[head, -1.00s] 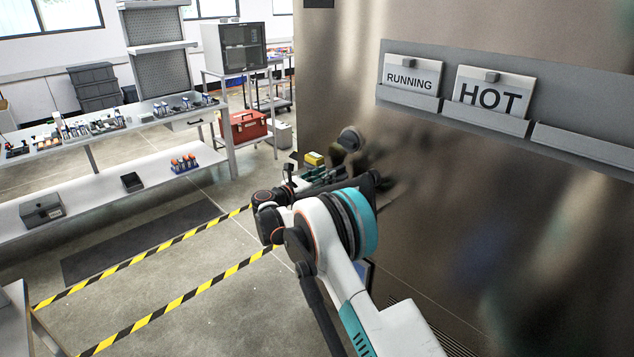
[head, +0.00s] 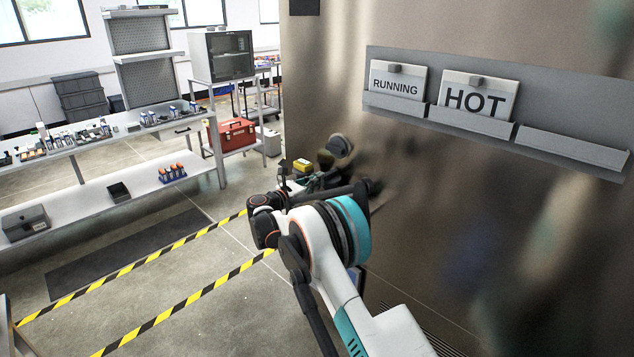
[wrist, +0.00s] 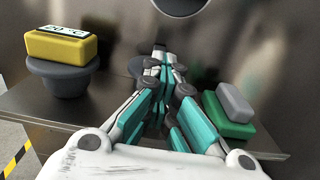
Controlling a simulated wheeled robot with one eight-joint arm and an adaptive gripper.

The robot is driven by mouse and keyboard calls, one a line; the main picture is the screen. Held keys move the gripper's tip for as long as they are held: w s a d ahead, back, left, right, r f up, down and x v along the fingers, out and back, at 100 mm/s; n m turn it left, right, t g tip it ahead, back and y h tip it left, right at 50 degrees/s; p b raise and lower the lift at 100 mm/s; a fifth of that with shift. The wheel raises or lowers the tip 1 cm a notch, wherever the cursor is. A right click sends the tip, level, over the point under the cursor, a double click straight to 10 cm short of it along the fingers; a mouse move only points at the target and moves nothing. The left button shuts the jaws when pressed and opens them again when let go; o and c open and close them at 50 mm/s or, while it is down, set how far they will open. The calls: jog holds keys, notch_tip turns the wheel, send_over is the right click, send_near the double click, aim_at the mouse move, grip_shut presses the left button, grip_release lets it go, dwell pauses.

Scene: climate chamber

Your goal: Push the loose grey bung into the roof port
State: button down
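In the wrist view, my gripper (wrist: 166,66) points at the chamber wall with its teal fingers drawn close together. A dark grey round piece (wrist: 136,68) shows partly behind the fingertips; whether they touch it is unclear. A dark grey tapered bung (wrist: 64,82) stands at the left of the shelf with a yellow block (wrist: 62,48) on top. A dark round opening (wrist: 181,4) with a grey rim is cut off at the top edge. In the head view, a grey round piece (head: 338,146) is at the chamber wall beyond my arm; the gripper is mostly hidden there.
A metal shelf (wrist: 40,112) runs along the wall. A green block (wrist: 228,128) and a grey block (wrist: 234,102) sit at its right. The steel chamber wall (head: 420,190) carries RUNNING (head: 396,88) and HOT (head: 474,102) cards. Striped floor tape (head: 180,305) lies left.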

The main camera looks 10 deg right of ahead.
jog(key=shift+d+r, duration=0.1)
dwell(0.5)
jog(key=shift+r+p, duration=0.6)
jog(key=shift+r, duration=1.3)
